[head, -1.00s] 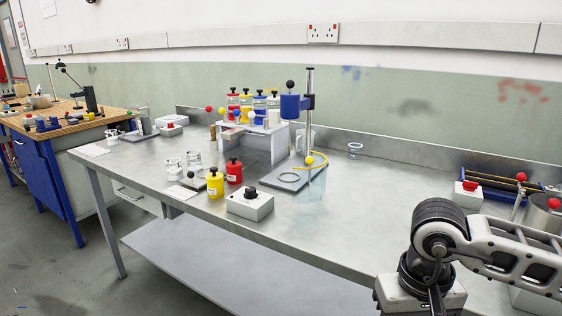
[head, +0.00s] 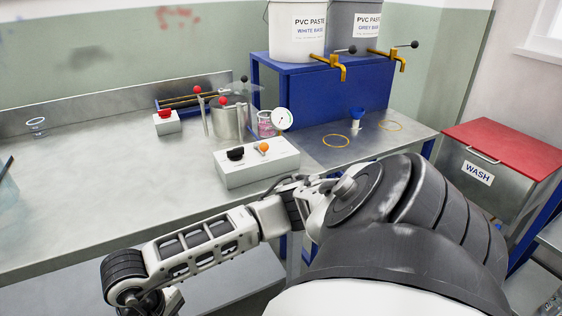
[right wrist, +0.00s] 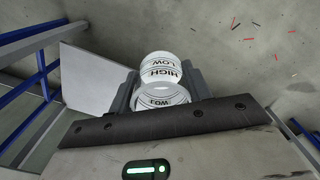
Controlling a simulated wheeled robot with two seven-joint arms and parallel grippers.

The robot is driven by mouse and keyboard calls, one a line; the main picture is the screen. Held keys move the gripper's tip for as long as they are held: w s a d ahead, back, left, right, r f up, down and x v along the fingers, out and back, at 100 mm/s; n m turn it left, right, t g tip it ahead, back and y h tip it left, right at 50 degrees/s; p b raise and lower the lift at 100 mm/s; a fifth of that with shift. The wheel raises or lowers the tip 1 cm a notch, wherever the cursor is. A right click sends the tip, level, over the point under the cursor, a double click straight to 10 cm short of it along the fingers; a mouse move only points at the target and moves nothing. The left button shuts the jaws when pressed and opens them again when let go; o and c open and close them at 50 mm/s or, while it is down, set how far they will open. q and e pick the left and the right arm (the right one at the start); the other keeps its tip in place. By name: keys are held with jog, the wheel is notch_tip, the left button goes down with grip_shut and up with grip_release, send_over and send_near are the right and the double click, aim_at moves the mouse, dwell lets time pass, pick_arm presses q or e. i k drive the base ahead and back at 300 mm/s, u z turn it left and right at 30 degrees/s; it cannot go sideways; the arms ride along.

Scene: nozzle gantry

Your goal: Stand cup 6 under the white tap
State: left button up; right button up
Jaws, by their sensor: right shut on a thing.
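In the right wrist view my right gripper (right wrist: 165,84) is shut on a clear cup (right wrist: 161,68) with HIGH and LOW marks. Its number cannot be read, so I cannot tell whether it is cup 6. The hand and cup are outside the head view. The white base bucket (head: 296,30) stands on a blue stand (head: 312,85) at the back, with a brass tap (head: 331,64) on its front. A yellow ring (head: 335,141) lies on the bench below this tap, with nothing standing in it. My left gripper is not in view.
A grey base bucket (head: 353,27) with its own tap (head: 390,55) stands to the right, above another ring (head: 390,126). A control box (head: 256,165) and metal pot (head: 228,122) stand left.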

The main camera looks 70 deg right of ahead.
aim_at(335, 140)
jog(key=u, duration=2.15)
jog(key=k, duration=2.65)
jog(key=z, duration=2.1)
